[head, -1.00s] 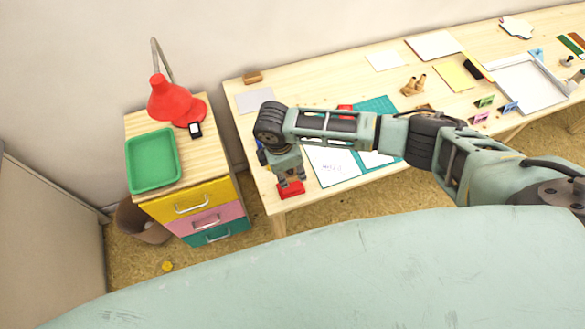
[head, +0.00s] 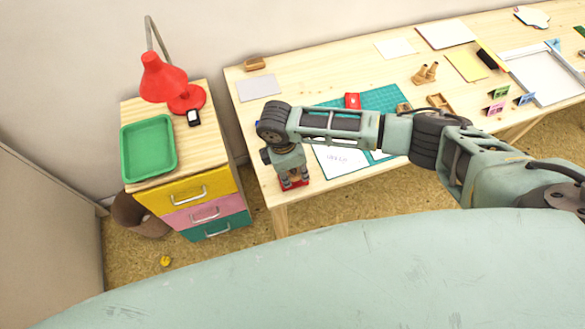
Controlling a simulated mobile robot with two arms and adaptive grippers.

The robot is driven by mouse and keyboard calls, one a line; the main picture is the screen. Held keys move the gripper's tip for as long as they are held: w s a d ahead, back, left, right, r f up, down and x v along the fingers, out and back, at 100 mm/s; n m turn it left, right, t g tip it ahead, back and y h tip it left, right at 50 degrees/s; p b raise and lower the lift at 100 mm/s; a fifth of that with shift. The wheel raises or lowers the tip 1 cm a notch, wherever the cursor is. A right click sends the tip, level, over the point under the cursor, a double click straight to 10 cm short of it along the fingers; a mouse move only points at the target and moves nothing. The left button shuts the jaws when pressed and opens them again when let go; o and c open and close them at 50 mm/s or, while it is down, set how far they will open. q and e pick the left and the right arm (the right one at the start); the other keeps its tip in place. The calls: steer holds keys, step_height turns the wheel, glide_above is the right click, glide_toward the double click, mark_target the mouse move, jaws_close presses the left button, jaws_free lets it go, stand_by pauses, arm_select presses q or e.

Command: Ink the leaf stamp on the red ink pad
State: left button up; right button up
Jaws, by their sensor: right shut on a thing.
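A red ink pad (head: 296,186) lies at the near left corner of the wooden table. My right gripper (head: 294,180) points down right over it, with its fingertips close to the pad. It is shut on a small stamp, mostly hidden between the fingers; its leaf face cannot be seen. Whether the stamp touches the pad cannot be told from this angle. My left gripper is not in view.
A teal cutting mat (head: 385,98) with a red item (head: 352,101) and white paper (head: 338,160) lies behind and beside my right arm. Left of the table stands a drawer cabinet with a green tray (head: 149,148) and a red lamp (head: 163,77).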

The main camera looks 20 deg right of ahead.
stand_by(0.8)
steer(key=shift+f, duration=0.45)
steer(key=shift+s+f, duration=0.1)
steer(key=shift+s, duration=0.05)
stand_by(1.8)
steer(key=shift+r+p, duration=0.65)
steer(key=shift+p, duration=0.25)
step_height(320, 180, up, 6)
steer(key=p, duration=0.5)
steer(key=shift+f+p, duration=0.2)
steer(key=shift+p, duration=0.2)
